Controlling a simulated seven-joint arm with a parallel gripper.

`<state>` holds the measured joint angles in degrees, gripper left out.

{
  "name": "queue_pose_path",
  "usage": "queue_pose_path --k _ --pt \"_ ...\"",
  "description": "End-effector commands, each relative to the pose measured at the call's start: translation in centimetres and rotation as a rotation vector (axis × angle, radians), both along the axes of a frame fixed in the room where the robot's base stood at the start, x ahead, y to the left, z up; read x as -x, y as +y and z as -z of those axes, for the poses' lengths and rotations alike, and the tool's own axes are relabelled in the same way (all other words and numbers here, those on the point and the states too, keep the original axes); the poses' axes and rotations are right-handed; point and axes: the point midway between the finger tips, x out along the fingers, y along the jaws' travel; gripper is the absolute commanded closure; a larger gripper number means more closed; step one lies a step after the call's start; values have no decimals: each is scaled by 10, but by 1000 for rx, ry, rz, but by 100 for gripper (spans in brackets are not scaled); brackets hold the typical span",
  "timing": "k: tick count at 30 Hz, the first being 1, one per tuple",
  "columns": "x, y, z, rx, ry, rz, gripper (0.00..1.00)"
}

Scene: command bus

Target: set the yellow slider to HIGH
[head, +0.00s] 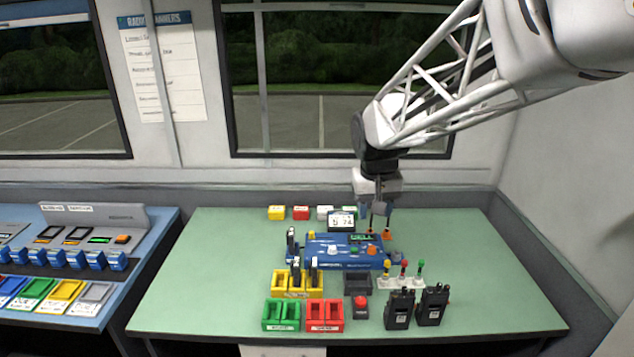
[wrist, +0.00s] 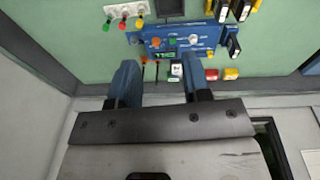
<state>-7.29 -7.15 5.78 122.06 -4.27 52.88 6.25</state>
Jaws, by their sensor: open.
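A white base (head: 387,284) on the right half of the green table carries three upright levers with yellow, red and green knobs. My gripper (head: 376,212) hangs pointing down above the table's back part, behind the blue console and the levers. Its fingers, also in the wrist view (wrist: 157,65), are apart with nothing between them.
The blue console (head: 345,252) with knobs and a small screen stands between my gripper and the front containers. Two black radios (head: 415,307) stand in front of the levers. Yellow (head: 298,290), green (head: 281,315) and red (head: 324,315) holders stand front left. The table's left part is clear.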

Motion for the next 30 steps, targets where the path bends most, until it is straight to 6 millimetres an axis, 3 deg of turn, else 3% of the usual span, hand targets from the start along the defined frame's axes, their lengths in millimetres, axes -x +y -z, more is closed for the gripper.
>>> queue_pose_path --k 17,30 --pt "-127 58 58 29 50 -39 56" --pt "-211 110 125 54 85 -68 56"
